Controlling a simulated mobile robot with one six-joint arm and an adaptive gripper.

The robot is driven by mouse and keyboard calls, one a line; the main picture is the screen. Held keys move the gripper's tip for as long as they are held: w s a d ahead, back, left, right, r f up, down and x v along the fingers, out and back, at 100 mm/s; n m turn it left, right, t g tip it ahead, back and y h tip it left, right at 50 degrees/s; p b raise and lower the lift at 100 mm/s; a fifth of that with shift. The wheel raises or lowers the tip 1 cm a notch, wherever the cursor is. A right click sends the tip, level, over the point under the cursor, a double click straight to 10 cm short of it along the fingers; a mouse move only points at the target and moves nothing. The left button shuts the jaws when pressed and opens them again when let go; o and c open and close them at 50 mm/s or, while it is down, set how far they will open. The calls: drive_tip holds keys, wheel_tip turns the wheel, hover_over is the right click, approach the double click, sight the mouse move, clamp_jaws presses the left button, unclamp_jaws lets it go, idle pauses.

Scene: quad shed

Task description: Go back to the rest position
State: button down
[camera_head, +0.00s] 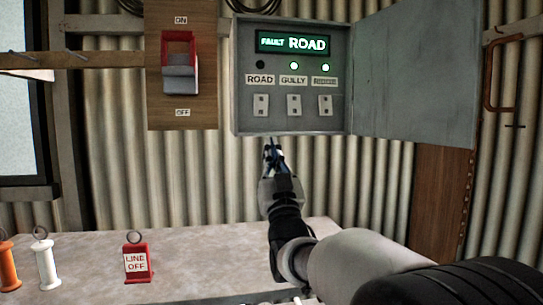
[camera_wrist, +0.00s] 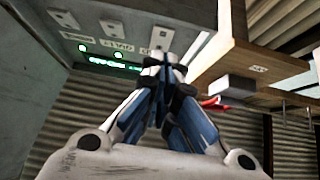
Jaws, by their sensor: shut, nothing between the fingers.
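My gripper (camera_head: 272,146) is shut and empty, pointing up just below the bottom edge of the open grey control box (camera_head: 240,85). In the wrist view my gripper (camera_wrist: 165,62) has its fingers together in front of the box's switch panel (camera_wrist: 95,12). The box display reads "FAULT ROAD" (camera_head: 293,43). Below it, the ROAD light (camera_head: 260,64) is dark, while the GULLY light (camera_head: 294,65) and the right-hand light (camera_head: 325,67) glow green. Three small switches sit under the labels, including the ROAD switch (camera_head: 261,105).
The box door (camera_head: 415,75) swings open to the right. A bench (camera_head: 200,262) below holds a red "LINE OFF" tag (camera_head: 137,262), a white handle (camera_head: 45,262) and an orange one (camera_head: 8,262).

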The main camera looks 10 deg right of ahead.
drive_tip(key=shift+f, duration=0.1)
idle(0.3)
drive_tip(key=s+f+g, duration=1.1)
drive_tip(key=s+f, duration=0.2)
drive_tip(key=f, duration=0.4)
drive_tip(key=s+f+g, duration=0.5)
drive_tip(key=s+f, duration=0.4)
drive_tip(key=s, duration=0.5)
drive_tip(key=s+f+g, duration=0.5)
drive_tip(key=s+f, duration=0.4)
drive_tip(key=s, duration=0.5)
drive_tip(key=shift+d+f, duration=0.2)
drive_tip(key=shift+f, duration=0.15)
drive_tip(key=shift+w, duration=0.1)
